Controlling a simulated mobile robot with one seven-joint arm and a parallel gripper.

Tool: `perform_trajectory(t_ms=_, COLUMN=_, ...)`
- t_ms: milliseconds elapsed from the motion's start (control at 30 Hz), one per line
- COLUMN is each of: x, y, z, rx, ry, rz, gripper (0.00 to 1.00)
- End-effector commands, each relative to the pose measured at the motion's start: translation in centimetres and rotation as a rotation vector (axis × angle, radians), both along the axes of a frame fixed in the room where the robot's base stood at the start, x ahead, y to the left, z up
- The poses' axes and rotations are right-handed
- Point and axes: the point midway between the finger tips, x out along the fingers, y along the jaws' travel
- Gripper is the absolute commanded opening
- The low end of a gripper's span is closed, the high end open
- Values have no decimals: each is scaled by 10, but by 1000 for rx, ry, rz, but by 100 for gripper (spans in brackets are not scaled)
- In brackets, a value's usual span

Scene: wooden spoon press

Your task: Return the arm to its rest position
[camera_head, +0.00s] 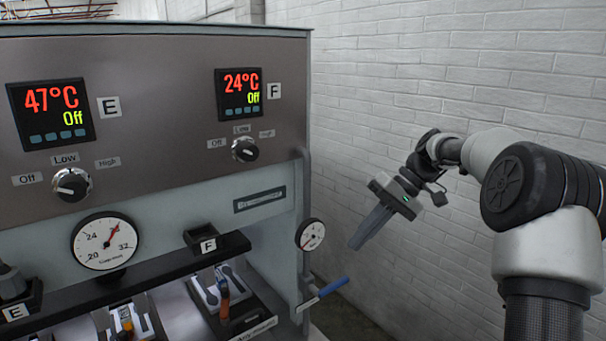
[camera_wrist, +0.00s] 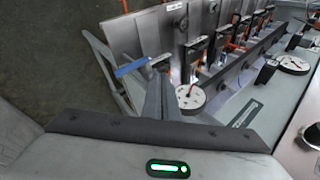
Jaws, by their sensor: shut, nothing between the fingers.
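My gripper (camera_head: 362,239) hangs at the end of my arm to the right of the press machine (camera_head: 150,228), in front of the white brick wall. Its fingers point down and to the left, are shut together and hold nothing. In the wrist view the shut fingers of my gripper (camera_wrist: 160,68) point toward the machine's lower side. They appear near a blue-handled lever (camera_wrist: 130,67) and a round gauge (camera_wrist: 190,96). I cannot tell the exact gap to them there. In the head view the gripper is above and right of the blue lever (camera_head: 333,286), apart from it.
Display E (camera_head: 50,110) reads 47°C Off and display F (camera_head: 240,93) reads 24°C Off. Knob E (camera_head: 72,185) and knob F (camera_head: 245,149) sit below them. A small gauge (camera_head: 310,234) sticks out at the machine's right edge. Free room lies before the brick wall (camera_head: 400,90).

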Motion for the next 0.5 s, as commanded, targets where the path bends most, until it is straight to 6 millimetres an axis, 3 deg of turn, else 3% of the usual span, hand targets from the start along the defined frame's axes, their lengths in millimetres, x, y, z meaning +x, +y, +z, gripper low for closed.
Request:
perform_trajectory(t_ms=33, x=-15, y=11, z=14, rx=-82, ry=-13, rz=-9, gripper=0)
perform_trajectory(t_ms=200, x=-66, y=24, z=42, rx=-314, ry=-78, rz=-92, gripper=0)
perform_trajectory(t_ms=500, x=-173, y=14, z=78, rx=-555, ry=-291, rz=-300, gripper=0)
